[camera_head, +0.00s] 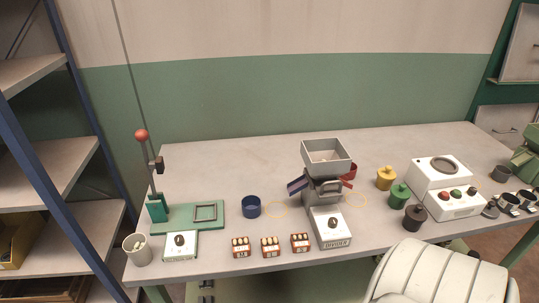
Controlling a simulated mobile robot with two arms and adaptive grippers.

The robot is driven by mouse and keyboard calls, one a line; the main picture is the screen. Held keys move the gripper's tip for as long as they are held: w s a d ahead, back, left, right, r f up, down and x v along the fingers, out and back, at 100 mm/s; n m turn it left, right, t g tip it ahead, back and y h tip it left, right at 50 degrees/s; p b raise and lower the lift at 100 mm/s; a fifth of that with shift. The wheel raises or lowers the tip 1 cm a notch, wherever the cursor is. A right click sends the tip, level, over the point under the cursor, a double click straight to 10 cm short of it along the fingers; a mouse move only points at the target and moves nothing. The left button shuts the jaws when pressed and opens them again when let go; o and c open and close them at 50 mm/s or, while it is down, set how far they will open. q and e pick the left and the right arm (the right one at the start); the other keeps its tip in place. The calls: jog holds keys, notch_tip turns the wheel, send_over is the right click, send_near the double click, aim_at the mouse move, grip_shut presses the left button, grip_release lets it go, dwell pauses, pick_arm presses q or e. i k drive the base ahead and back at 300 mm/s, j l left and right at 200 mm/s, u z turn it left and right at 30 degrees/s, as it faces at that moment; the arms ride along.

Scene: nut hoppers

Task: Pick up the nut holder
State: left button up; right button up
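Several things on the grey workbench (390,150) could be the nut holder; I cannot tell which is meant. Three small red-brown blocks with pale round pieces on top stand in a row at the front edge: the left block (241,251), the middle block (271,250) and the right block (300,247). Right of them stands a grey hopper machine (326,158) with an open square funnel and a front box with a dark knob (332,223). A pale cup (137,250) with small contents stands at the front left corner. Neither of my grippers is clearly visible.
A green lever press (180,217) with a red ball stands left, near a blue ring-shaped container (251,207). Yellow (385,179), green (399,196) and black (415,218) weights and a white machine (443,175) stand right. A cream ribbed chair-like shape (440,275) is in front. The bench's back is clear.

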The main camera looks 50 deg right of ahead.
aim_at(241, 246)
jog(key=z, duration=1.15)
